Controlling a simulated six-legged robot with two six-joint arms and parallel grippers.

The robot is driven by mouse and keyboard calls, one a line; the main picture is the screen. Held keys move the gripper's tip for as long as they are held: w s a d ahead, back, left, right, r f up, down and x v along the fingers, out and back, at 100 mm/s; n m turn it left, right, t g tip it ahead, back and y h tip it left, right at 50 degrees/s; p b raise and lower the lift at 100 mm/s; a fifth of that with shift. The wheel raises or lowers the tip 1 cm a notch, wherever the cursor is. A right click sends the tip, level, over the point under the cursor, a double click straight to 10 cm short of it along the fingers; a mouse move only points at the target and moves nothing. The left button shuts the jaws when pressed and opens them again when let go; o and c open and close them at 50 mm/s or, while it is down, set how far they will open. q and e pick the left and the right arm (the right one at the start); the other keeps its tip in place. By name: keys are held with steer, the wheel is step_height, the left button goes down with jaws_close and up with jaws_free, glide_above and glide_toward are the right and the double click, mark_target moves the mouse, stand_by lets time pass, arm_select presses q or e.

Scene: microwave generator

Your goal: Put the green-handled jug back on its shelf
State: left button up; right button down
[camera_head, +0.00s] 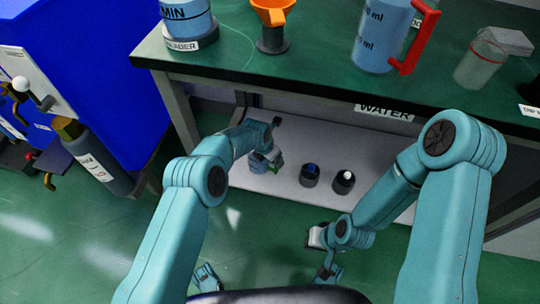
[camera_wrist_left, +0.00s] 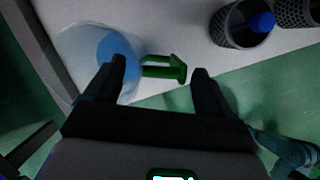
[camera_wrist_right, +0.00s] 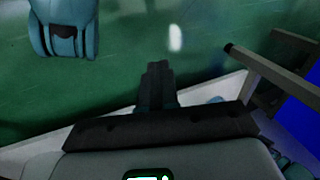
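The clear jug with blue contents (camera_wrist_left: 98,50) and green handle (camera_wrist_left: 163,67) is at the left end of the low white shelf (camera_head: 310,200) under the bench. In the head view the jug (camera_head: 262,163) is small and partly covered by my left gripper. My left gripper (camera_wrist_left: 161,70) is open, with the handle between its fingertips and a gap visible on each side. The jug seems to rest upright on the shelf. My right gripper (camera_wrist_right: 157,70) is shut and empty, low over the floor in front of the shelf.
Two dark cups (camera_head: 326,178) stand on the shelf to the jug's right. A "WATER" label (camera_head: 384,112) is on the bench edge. The green benchtop (camera_head: 325,85) holds a red-handled jug (camera_head: 383,32), an orange funnel (camera_head: 272,10) and a glass beaker (camera_head: 481,60). A blue cabinet stands left.

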arm_select(q)
steer(key=p+v, duration=0.6)
steer(key=v, duration=0.6)
steer(key=s+a+f+m+g+h, duration=0.1)
steer(key=s+a+f+m, duration=0.25)
steer(key=s+m, duration=0.3)
steer(key=s+a+f+m, duration=0.3)
steer(key=s+a+m, duration=0.25)
steer(key=s, duration=0.25)
steer(key=s+a+m, duration=0.2)
steer(key=s+m, duration=0.4)
steer(key=s, duration=0.2)
steer(key=s+a+r+m+g, duration=0.1)
steer(key=s+a+m, duration=0.2)
steer(key=s+m, duration=0.3)
steer(key=s, duration=0.2)
steer(key=shift+s+a+h, duration=0.15)
steer(key=shift+s+h, duration=0.1)
steer(key=shift+h, duration=0.05)
arm_select(e)
steer(key=shift+g, duration=0.5)
steer(key=r, duration=0.1)
steer(key=s+r, duration=0.1)
steer(key=r, duration=0.1)
steer(key=s+a+r, duration=0.1)
steer(key=r, duration=0.1)
steer(key=shift+s+r, duration=0.1)
steer(key=shift+s, duration=0.15)
arm_select(q)
steer(key=shift+r, duration=0.1)
